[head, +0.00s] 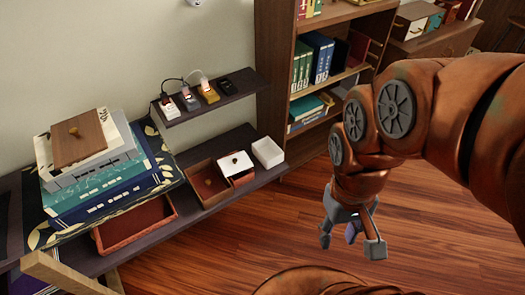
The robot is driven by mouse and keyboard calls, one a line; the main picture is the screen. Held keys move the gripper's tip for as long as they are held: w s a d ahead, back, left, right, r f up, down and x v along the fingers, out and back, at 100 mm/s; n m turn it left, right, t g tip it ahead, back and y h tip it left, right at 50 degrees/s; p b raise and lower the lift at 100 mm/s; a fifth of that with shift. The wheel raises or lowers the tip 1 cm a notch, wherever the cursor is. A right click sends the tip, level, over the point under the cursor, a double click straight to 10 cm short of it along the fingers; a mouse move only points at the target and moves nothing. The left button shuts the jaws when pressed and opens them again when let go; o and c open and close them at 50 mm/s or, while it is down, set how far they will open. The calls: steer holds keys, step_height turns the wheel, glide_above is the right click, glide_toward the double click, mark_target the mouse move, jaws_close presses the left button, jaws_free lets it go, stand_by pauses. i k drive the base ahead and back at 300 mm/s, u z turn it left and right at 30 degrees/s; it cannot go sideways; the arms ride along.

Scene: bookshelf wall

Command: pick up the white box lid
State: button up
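The white box lid (235,162), with a small dark knob, rests on a small reddish-brown box (242,179) on the low dark shelf. An open white box (268,152) stands just right of it. My gripper (350,243) hangs to the right of and nearer than these boxes, over the wooden floor. Its grey fingers are spread apart, with a small purple part between them; I cannot tell what that part is. The gripper is clear of the lid.
An open brown box (207,182) adjoins the lidded box on the left. A small upper shelf (222,100) holds gadgets. A bookcase (272,65) stands behind; floor is free.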

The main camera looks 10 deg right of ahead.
mark_target(240, 162)
steer(key=u, duration=0.45)
steer(key=i, duration=0.75)
steer(key=u, duration=0.8)
steer(key=i, duration=0.3)
steer(key=u, duration=0.2)
